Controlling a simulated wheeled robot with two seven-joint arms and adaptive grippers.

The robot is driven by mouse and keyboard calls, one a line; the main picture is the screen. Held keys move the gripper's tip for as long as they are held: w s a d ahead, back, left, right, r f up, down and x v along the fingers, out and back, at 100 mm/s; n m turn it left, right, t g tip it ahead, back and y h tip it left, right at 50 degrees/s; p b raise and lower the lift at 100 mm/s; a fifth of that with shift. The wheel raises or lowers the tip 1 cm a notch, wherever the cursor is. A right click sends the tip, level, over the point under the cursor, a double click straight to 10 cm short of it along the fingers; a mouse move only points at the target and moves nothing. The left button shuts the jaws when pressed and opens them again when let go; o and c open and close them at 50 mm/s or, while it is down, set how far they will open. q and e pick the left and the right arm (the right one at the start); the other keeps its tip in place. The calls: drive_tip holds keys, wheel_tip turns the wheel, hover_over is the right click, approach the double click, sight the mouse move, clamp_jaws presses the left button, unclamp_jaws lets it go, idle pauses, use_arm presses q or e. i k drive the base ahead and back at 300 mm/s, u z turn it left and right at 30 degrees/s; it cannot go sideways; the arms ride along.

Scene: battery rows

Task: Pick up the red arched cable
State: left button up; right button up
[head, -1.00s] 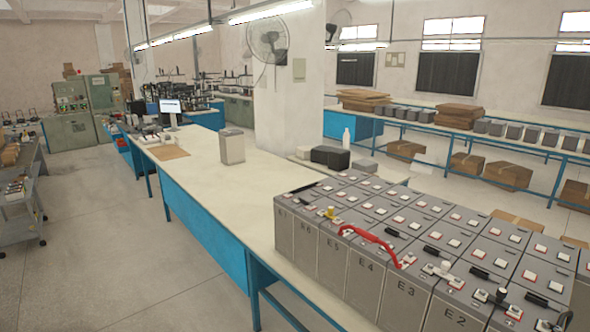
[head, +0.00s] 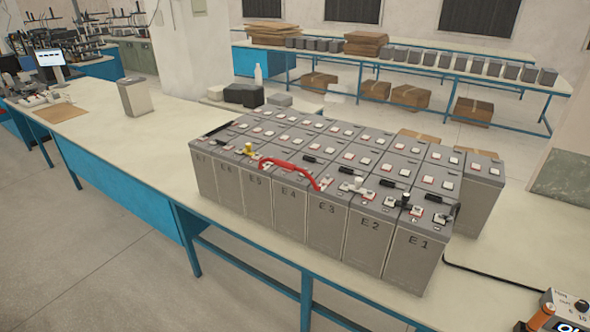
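The red arched cable (head: 292,166) lies across the tops of the front row of grey batteries (head: 290,207), around those marked E5 to E3. Its left end is by a yellow-topped post (head: 249,149), and its right end is on the E3 battery. Neither of my grippers shows in the head view.
The batteries stand in a block on a long cream-topped table (head: 135,140) with blue legs. A lone grey battery (head: 134,97) stands farther left on it. A device with an orange handle (head: 540,318) is at the lower right. The table's left stretch is mostly clear.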

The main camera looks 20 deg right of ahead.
sight(278, 161)
drive_tip(key=u, duration=0.1)
drive_tip(key=i, duration=0.85)
drive_tip(key=z, duration=0.1)
